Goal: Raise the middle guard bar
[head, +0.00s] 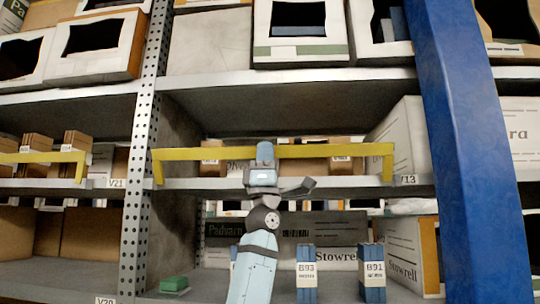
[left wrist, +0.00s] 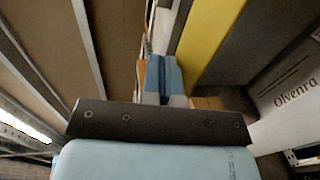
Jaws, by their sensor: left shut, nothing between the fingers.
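The yellow guard bar (head: 225,154) runs across the front of the middle shelf bay, with a short leg bent down at each end. My left gripper (head: 265,152) is in front of the bar near its middle, and its fingers overlap the bar in the head view. In the left wrist view the closed blue fingers (left wrist: 164,75) are beside the yellow bar (left wrist: 208,35), with nothing seen between them. I cannot tell whether they touch it. My right gripper is not in view.
Another yellow bar (head: 35,157) fronts the bay to the left, past a perforated upright (head: 143,130). A blue post (head: 478,150) stands at the right. White boxes (head: 402,135) sit behind the bar. Blue binders (head: 306,272) stand on the lower shelf.

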